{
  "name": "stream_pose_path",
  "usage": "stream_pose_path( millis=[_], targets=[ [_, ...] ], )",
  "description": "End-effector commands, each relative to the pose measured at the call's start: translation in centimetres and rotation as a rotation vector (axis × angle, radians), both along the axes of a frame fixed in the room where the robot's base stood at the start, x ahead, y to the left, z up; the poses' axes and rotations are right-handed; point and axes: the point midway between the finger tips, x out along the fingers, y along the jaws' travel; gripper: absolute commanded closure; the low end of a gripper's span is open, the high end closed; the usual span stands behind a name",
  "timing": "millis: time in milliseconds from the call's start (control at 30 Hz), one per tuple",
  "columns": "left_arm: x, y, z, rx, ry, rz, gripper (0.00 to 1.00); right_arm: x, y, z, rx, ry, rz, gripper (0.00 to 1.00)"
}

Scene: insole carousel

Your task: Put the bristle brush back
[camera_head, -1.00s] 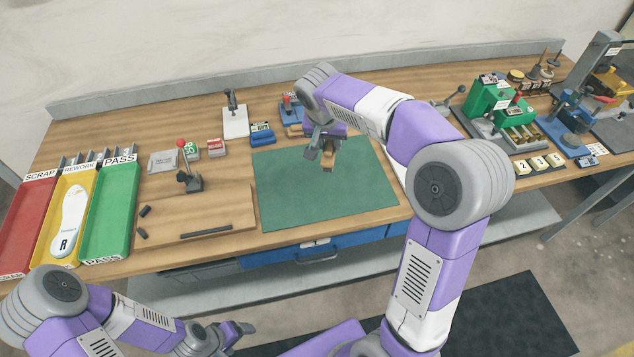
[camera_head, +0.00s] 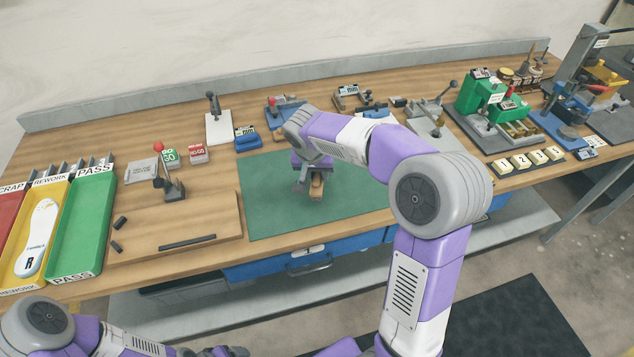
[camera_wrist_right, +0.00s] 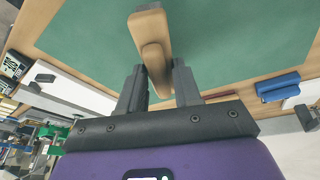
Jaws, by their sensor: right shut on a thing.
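The bristle brush (camera_head: 317,189) shows in the head view as a small tan wooden piece above the green mat (camera_head: 270,215). My right gripper (camera_head: 308,184) is shut on it. In the right wrist view the brush's wooden body (camera_wrist_right: 153,52) stands out from between the fingers of my right gripper (camera_wrist_right: 160,90), over the green mat. Its bristles cannot be made out. Whether the brush touches the mat is unclear. My left gripper (camera_head: 228,352) is only partly visible at the bottom edge of the head view, in front of the bench; its jaws are unclear.
Left of the mat is a wooden board (camera_head: 205,228) with a red-knobbed lever tool (camera_head: 168,180). Further left are a green PASS tray (camera_head: 82,235) and a yellow REWORK tray (camera_head: 15,258) holding an insole. Blue and grey fixtures stand behind the mat; a green machine (camera_head: 485,97) stands right.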

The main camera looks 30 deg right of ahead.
Motion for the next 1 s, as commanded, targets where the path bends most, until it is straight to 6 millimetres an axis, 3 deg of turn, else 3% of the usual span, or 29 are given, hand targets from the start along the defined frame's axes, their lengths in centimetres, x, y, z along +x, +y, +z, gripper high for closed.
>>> stream_pose_path(
  millis=[33,167,533,567,700,1000],
  targets=[
    [0.0,0.0,-0.6,0.000,0.000,0.000,0.20,-0.1,0.0,-1.3,0.001,0.005,0.000,1.00],
    [0.0,0.0,-1.2,0.000,0.000,0.000,0.20,0.0,0.0,-3.1,0.000,0.004,0.000,1.00],
    [0.0,0.0,-1.4,0.000,0.000,0.000,0.20,0.0,0.0,-3.5,0.001,0.001,0.000,1.00],
    [0.0,0.0,-1.4,0.000,0.000,0.000,0.20,0.0,0.0,-3.4,0.000,0.001,0.000,0.64],
    [0.0,0.0,-1.3,0.000,0.000,0.000,0.20,0.0,0.0,-3.4,0.000,0.001,0.000,0.42],
    [0.0,0.0,-1.3,0.000,0.000,0.000,0.20,0.0,0.0,-3.3,0.000,0.001,0.000,0.41]
  ],
)
